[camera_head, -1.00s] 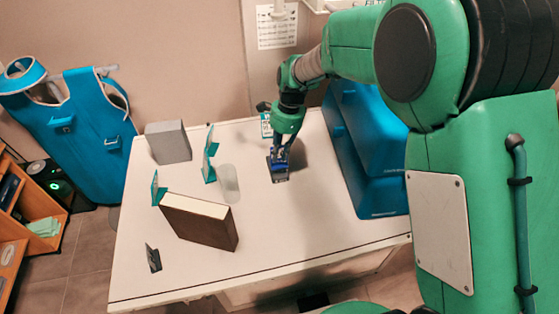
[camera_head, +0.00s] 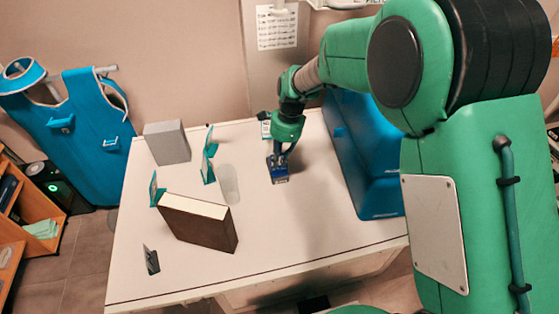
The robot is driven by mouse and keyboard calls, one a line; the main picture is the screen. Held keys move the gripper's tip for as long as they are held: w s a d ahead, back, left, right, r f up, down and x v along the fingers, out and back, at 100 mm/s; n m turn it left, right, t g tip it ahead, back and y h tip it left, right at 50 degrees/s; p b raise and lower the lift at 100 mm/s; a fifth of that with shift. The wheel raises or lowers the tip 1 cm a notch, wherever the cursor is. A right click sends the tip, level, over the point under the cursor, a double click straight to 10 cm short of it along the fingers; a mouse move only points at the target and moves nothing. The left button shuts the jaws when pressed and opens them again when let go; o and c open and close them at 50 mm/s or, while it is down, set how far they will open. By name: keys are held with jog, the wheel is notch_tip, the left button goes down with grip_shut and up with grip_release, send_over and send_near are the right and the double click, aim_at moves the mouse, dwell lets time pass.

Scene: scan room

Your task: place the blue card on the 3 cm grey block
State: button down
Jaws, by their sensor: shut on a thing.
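My gripper (camera_head: 281,153) points down over the right half of the white table and is shut on the blue card (camera_head: 279,174). The card hangs below the fingers with its blue face toward the camera. Its lower edge is close to the tabletop; I cannot tell whether it touches. A grey block (camera_head: 168,143) stands at the back left of the table, well left of my gripper, with its top bare. It is the only grey block I can make out, and its size cannot be read from this view.
Between gripper and block stand a translucent cylinder (camera_head: 229,185) and cards in teal holders (camera_head: 208,170). A brown box (camera_head: 199,227), another teal holder (camera_head: 157,194) and a dark card (camera_head: 151,260) are at left. A blue case (camera_head: 368,165) stands right. The table's front right is clear.

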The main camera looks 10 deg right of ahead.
jog(key=shift+f, duration=0.1)
jog(key=c, duration=1.7)
grip_release()
jog(key=shift+d+r+p, duration=0.2)
jog(key=shift+r+p, duration=0.2)
jog(key=shift+r, duration=1)
jog(key=shift+d+r+p, duration=0.2)
jog(key=shift+r+p, duration=0.15)
jog(key=shift+r, duration=1.05)
